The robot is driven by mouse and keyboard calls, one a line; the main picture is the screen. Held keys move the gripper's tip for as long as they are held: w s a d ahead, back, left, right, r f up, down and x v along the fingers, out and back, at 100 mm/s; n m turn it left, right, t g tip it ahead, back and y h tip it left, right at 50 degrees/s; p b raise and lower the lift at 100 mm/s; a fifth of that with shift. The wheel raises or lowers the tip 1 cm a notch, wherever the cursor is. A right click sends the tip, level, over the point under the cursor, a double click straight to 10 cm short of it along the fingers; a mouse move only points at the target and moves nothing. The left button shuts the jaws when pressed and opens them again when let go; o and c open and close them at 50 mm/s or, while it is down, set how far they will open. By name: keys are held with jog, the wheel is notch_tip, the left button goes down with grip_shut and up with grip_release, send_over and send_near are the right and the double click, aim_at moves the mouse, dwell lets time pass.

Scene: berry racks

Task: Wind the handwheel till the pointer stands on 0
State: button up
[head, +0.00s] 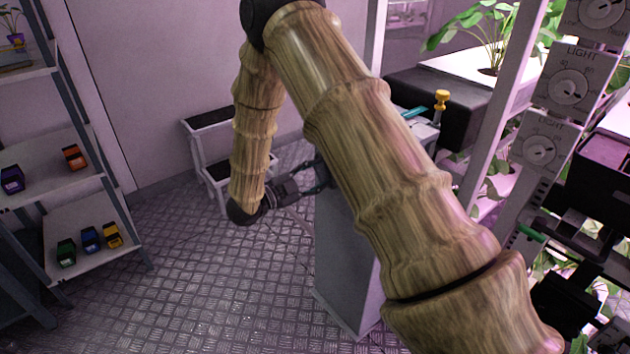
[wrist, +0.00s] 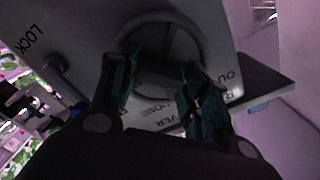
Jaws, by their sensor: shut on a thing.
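The handwheel (wrist: 160,18) shows as a grey ring with a dark middle on a pale panel in the wrist view. My gripper (wrist: 157,72) has its two teal-padded fingers at the near part of the wheel, shut on it. Just which part lies between the pads is dark and hard to tell. In the head view my gripper (head: 314,178) shows beside a grey cabinet (head: 345,265), partly behind my arm, which hides the wheel. I cannot make out the pointer or a 0 mark by the wheel.
The panel (wrist: 85,30) bears "LOCK" and other partly covered lettering. A yellow knob (head: 441,97) stands near the cabinet top. Light dials (head: 568,88) hang on a post at right. A shelf (head: 95,235) with small coloured boxes stands at left.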

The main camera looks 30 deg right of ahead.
jog(key=shift+f+m+b, duration=0.2)
jog(key=shift+m+b, duration=5.5)
jog(key=shift+m, duration=0.9)
jog(key=shift+r, duration=0.1)
jog(key=o, duration=1)
jog(key=shift+m, duration=0.3)
jog(key=a, duration=0.8)
jog(key=s+a, duration=0.1)
jog(key=a, duration=0.3)
